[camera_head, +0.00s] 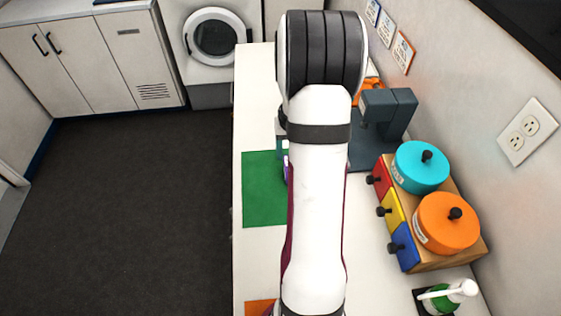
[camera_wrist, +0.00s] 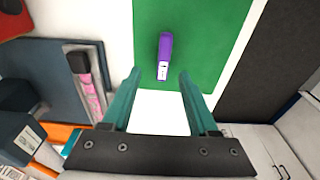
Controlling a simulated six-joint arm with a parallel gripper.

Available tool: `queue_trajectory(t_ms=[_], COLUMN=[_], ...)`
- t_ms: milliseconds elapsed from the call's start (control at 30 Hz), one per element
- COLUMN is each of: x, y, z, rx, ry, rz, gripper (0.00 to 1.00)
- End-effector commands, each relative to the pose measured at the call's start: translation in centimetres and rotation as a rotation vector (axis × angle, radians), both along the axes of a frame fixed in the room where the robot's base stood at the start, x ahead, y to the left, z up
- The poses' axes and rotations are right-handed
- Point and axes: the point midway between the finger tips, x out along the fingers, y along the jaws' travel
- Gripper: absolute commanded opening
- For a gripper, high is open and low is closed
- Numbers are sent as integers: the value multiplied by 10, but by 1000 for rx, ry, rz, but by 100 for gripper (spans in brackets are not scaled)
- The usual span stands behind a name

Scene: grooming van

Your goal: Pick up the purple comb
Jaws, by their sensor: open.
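A narrow purple object (camera_wrist: 165,46), which looks like the comb, lies on the green mat (camera_wrist: 195,25) in the wrist view. Its near end has a small pale patch with dark marks; teeth cannot be made out. My gripper (camera_wrist: 160,72) has its two teal fingers spread apart and empty, with the near end of the purple object between the fingertips in the picture. The height gap cannot be told. In the head view my arm covers most of this spot; the green mat (camera_head: 263,190) shows left of it.
Right of my arm stand a wooden rack (camera_head: 450,262) with coloured drawers, a turquoise canister (camera_head: 421,167), an orange canister (camera_head: 446,223) and a green-and-white pump bottle (camera_head: 441,302). A dark grey stand (camera_head: 390,112) is behind. A pink-patterned item (camera_wrist: 90,92) lies left in the wrist view.

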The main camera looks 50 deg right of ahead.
Motion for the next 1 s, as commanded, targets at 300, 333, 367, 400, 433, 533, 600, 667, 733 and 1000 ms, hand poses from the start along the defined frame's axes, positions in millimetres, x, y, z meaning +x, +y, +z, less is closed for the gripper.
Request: queue_trajectory(t_ms=[300, 333, 367, 400, 433, 533, 600, 667, 733, 1000], x=[6, 8, 9, 10, 10, 11, 11, 11, 11, 11], y=[-1, 0, 0, -1, -2, -2, -3, -3, -3, -3], z=[-55, -62, -68, -75, -80, -88, -88, -88, -88, -87], rx=[4, 4, 4, 3, 2, 1, 0, 0, 0, 0], ry=[2, 2, 2, 1, 2, 1, 0, 0, 0, 0], rz=[0, 0, -1, -1, -1, -1, -1, -1, -1, -1], gripper=[60, 60, 60, 60, 60, 60, 60, 60, 58, 10])
